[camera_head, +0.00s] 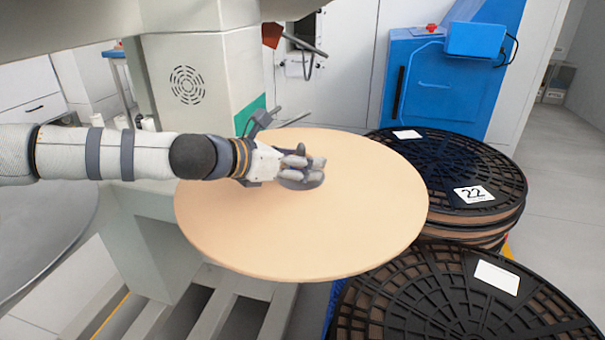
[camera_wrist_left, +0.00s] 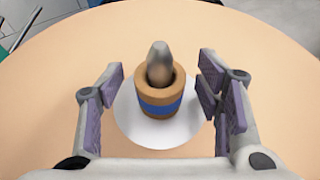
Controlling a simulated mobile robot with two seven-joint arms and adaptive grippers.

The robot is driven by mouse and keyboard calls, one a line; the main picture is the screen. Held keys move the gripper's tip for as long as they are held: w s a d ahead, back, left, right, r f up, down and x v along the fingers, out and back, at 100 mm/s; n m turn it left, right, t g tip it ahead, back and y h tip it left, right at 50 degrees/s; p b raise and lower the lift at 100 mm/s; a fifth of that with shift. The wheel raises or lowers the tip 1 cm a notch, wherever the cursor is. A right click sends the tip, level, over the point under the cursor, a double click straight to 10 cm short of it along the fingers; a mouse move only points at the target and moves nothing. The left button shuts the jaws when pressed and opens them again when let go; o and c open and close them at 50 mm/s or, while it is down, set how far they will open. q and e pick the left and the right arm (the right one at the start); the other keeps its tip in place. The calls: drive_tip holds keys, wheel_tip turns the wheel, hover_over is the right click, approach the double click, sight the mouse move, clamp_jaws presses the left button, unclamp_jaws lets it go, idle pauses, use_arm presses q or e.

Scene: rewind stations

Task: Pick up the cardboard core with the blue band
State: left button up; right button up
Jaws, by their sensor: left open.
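The cardboard core (camera_wrist_left: 153,88) with the blue band stands upright on a round whitish disc in the left wrist view. A grey rounded peg (camera_wrist_left: 159,62) sticks up out of its open top. My left gripper (camera_wrist_left: 158,98) is open, with its purple-grey pads on either side of the core and apart from it. In the head view my left gripper (camera_head: 304,166) is over the middle of the round tan table (camera_head: 340,235). There the gripper hides the core. My right gripper does not show.
Black-flanged reels are stacked at the right, one marked 22 (camera_head: 474,194), with another reel (camera_head: 450,300) in front. They stand close to the table's right edge. A grey machine column (camera_head: 205,85) rises behind the table. A blue machine (camera_head: 430,85) stands at the back right.

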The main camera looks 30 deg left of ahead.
use_arm(q)
drive_tip(key=shift+w, duration=0.1)
drive_tip(key=c, duration=1)
drive_tip(key=shift+r, duration=0.1)
